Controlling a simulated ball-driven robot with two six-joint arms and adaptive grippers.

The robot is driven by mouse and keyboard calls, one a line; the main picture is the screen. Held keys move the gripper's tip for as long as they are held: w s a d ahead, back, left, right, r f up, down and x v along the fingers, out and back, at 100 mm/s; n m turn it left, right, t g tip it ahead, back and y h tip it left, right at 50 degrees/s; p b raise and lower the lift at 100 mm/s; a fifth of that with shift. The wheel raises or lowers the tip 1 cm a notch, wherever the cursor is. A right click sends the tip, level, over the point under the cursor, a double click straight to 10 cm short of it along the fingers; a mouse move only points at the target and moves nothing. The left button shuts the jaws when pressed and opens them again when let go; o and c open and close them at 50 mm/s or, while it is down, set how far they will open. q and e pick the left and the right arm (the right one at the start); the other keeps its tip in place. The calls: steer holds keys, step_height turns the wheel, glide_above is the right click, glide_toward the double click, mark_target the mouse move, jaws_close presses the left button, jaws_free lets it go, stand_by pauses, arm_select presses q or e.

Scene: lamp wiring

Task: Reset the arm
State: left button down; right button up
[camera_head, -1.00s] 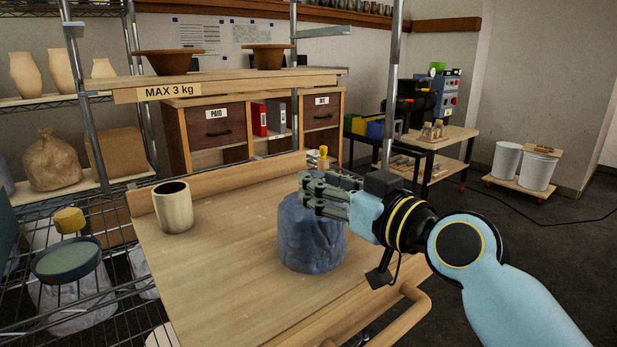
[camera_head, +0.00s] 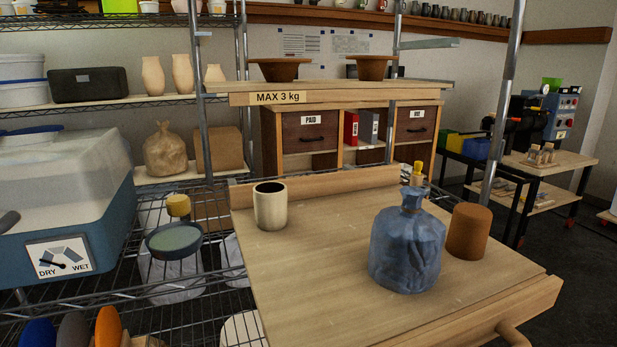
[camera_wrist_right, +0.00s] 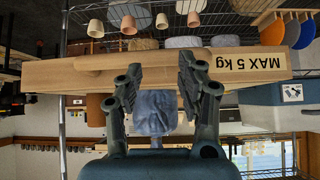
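My right gripper (camera_wrist_right: 158,80) shows only in the right wrist view. Its two dark fingers stand apart with nothing between their tips. The wrist picture is upside down; a blue wrapped bundle (camera_wrist_right: 154,112) shows beyond the gap between the fingers, apart from them. In the head view this blue bundle (camera_head: 406,250), tied at its neck, stands upright on the wooden board (camera_head: 310,285). Neither of my arms shows in the head view, and my left gripper is in no frame.
A cream cup (camera_head: 270,206) stands on the board's left part, and a brown cylinder (camera_head: 468,232) stands right of the bundle. A wire shelf with a green-filled bowl (camera_head: 174,241) and a blue-grey bin (camera_head: 70,225) is at left. The board's front middle is clear.

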steer(key=s+d+f+m+g+h, duration=0.35)
steer(key=s+d+g, duration=0.2)
steer(key=s, duration=0.55)
step_height(320, 180, down, 24)
steer(key=s+d+f, duration=0.1)
steer(key=d, duration=0.2)
steer(key=s+d+f+g, duration=0.1)
steer(key=s+f+g, duration=0.1)
steer(key=s+f, duration=1.5)
steer(key=shift+s+f, duration=0.3)
steer(key=shift+s, duration=0.9)
